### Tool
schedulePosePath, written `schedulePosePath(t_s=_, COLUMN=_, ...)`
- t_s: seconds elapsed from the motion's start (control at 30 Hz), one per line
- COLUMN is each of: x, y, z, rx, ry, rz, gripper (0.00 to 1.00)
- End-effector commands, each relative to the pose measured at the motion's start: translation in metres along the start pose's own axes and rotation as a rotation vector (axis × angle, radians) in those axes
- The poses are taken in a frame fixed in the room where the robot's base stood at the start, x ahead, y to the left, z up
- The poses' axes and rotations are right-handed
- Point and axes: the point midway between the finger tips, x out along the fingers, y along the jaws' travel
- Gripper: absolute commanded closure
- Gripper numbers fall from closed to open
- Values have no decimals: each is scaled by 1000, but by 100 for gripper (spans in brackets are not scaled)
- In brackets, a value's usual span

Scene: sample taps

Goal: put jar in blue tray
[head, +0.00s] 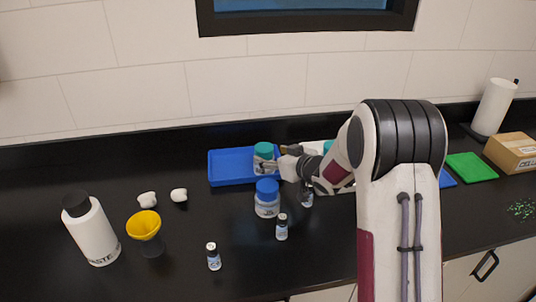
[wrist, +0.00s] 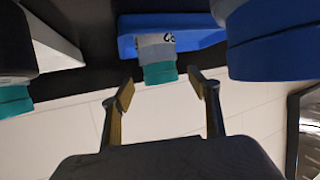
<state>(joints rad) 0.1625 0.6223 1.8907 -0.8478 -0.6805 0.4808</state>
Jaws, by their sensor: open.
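A jar with a teal lid (head: 264,151) stands upright, apparently inside the right end of the blue tray (head: 228,169). In the wrist view, which looks upside down, the jar (wrist: 158,72) is straight ahead, just beyond my fingertips, against the tray (wrist: 127,44). My gripper (head: 284,160) is just right of the jar. In the wrist view my gripper (wrist: 163,90) is open, with an empty gap between its fingers. The jar's base is hidden.
A blue-lidded jar (head: 267,200) stands close in front of the tray, and looms at right in the wrist view (wrist: 272,42). Small vials (head: 282,230) stand nearer. Another teal-lidded jar (head: 328,147) is partly behind my arm. A yellow funnel (head: 144,226) and white bottle (head: 92,232) are left.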

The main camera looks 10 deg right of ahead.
Motion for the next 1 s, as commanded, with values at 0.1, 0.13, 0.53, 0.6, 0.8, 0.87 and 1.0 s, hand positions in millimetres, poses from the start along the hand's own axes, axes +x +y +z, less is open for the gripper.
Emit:
schedulePosePath(t_s=0.1, x=-16, y=0, z=-1, rx=0, ry=2, rz=1, gripper=39)
schedulePosePath(t_s=0.13, x=-20, y=0, z=-1, rx=1, ry=2, rz=1, gripper=39)
schedulePosePath(t_s=0.53, x=-58, y=0, z=0, rx=1, ry=1, rz=1, gripper=39)
schedulePosePath(t_s=0.6, x=-60, y=0, z=0, rx=0, ry=1, rz=0, gripper=39)
schedulePosePath(t_s=0.8, x=-63, y=0, z=0, rx=0, ry=1, rz=0, gripper=39)
schedulePosePath(t_s=0.87, x=-63, y=0, z=0, rx=0, ry=1, rz=0, gripper=39)
schedulePosePath(t_s=1.0, x=-63, y=0, z=0, rx=0, ry=1, rz=0, gripper=39)
